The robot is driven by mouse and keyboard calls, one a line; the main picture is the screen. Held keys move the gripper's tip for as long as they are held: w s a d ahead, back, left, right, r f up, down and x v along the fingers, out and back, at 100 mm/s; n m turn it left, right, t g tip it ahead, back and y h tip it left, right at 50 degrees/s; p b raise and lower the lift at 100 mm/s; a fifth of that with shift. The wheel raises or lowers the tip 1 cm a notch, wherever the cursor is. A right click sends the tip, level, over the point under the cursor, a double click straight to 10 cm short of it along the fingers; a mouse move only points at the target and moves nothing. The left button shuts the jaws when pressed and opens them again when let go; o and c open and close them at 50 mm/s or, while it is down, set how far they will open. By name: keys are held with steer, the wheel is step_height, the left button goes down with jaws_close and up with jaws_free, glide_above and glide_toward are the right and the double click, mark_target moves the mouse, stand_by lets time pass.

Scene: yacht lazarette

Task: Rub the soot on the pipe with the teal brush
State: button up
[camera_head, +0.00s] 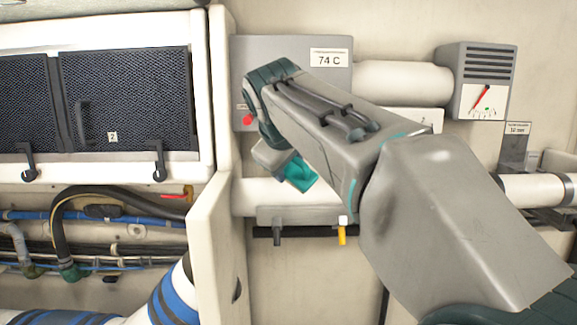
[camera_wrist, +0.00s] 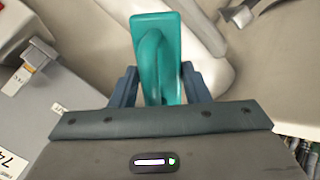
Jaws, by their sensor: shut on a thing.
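The teal brush (camera_wrist: 158,40) is between the two fingers of my gripper (camera_wrist: 160,85) in the wrist view, its looped handle facing the camera. In the head view a teal part of the brush (camera_head: 299,174) shows below my wrist, close in front of a white lower pipe (camera_head: 255,196). My gripper (camera_head: 272,157) is mostly hidden by my arm there. A thicker white pipe (camera_head: 400,82) runs to the right of the grey 74 C box. I see no soot on the visible pipe parts. I cannot tell whether the brush touches a pipe.
The grey 74 C box (camera_head: 300,50) is behind my wrist. A gauge box (camera_head: 484,82) with a red needle is at right. A rail (camera_head: 300,216) with a black and a yellow-tipped fitting lies below the lower pipe. A white panel edge (camera_head: 212,240) stands out at left.

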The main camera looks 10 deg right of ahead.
steer(key=shift+s+r, duration=0.1)
steer(key=shift+r, duration=0.05)
steer(key=p+v, duration=0.1)
steer(key=v, duration=0.2)
steer(key=shift+d+r, duration=0.15)
stand_by(0.3)
stand_by(0.4)
